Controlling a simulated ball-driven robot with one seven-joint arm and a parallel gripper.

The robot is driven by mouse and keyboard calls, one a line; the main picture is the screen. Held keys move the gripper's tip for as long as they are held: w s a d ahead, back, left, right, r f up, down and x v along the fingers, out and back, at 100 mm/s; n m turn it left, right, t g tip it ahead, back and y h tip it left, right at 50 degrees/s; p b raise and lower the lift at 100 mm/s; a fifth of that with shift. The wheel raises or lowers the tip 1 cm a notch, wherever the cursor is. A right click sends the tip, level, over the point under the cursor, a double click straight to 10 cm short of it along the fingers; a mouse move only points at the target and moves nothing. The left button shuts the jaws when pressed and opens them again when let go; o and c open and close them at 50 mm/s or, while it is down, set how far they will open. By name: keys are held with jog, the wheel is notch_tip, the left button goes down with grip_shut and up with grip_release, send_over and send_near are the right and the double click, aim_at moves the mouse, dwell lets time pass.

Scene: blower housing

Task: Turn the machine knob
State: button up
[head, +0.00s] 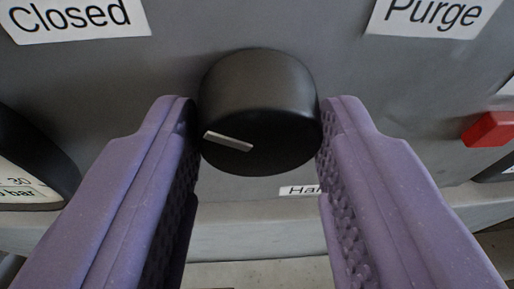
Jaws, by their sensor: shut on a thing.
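The machine knob (258,112) is a black round cylinder on a grey panel, in the upper middle of the head view. A light pointer mark on its face points to the left and slightly up. My gripper (259,118) has two purple fingers with textured inner pads. The fingertips touch the knob's left and right sides, so the gripper is shut on it. The fingers hide parts of the panel at the lower left and lower right.
A "Closed" label (75,17) is at the upper left and a "Purge" label (432,15) at the upper right. A partly hidden label (299,190) sits below the knob. A red part (488,129) is at the right, a black-rimmed gauge (28,165) at the left.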

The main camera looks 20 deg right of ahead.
dwell(0.4)
jog(key=o, duration=1)
jog(key=shift+o, duration=0.2)
jog(key=v, duration=0.7)
jog(key=shift+s+a+p, duration=0.2)
jog(key=shift+s+p, duration=0.15)
jog(key=shift+p, duration=0.05)
